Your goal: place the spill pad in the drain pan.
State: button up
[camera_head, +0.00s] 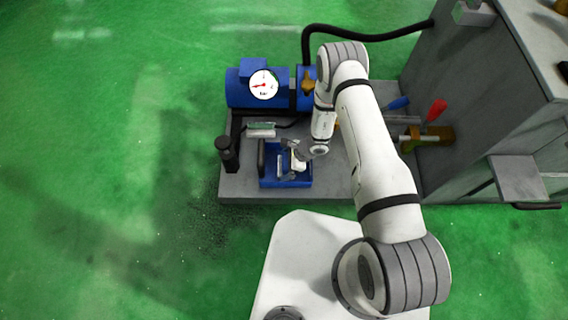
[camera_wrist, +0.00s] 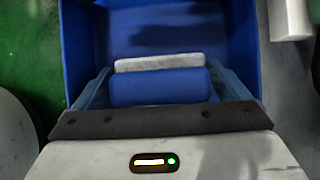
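The drain pan (camera_head: 291,183) is an open blue tray on the grey base plate; its blue walls (camera_wrist: 245,50) surround the gripper in the wrist view. My gripper (camera_head: 289,166) points down into it. Its two fingers (camera_wrist: 160,83) stand apart, one on each side of a blue block with a pale grey strip along its far edge. This looks like the spill pad (camera_wrist: 160,63); both fingers appear to meet its sides. A dark shadow lies on the pan floor beyond it. I cannot tell whether the pad touches the floor.
A blue motor (camera_head: 245,88) with a round gauge (camera_head: 264,85) stands behind the pan. A black post (camera_head: 227,155) is at its left. The grey machine cabinet (camera_head: 475,110) with red and blue handles is at right. Green floor is clear at left.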

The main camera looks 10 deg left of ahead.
jog(key=shift+o, duration=0.3)
jog(key=shift+r, duration=0.2)
jog(key=w+d+r+n+p, duration=0.1)
jog(key=d+r+n, duration=0.25)
jog(key=r, duration=1.05)
jog(key=w+d+r+n+p, duration=0.15)
jog(key=d+r, duration=0.25)
jog(key=r, duration=0.9)
jog(key=d+r+n+p, duration=0.2)
jog(key=d+r+n, duration=0.2)
jog(key=r, duration=1)
jog(key=s+d+r+n+t+h, duration=0.2)
jog(key=s+d+r+n+h, duration=0.4)
jog(key=s+d+r, duration=0.9)
notch_tip(320, 180, up, 2)
jog(key=shift+s+d+r+t, duration=0.25)
jog(key=shift+s+d+t, duration=0.05)
jog(key=shift+d, duration=0.15)
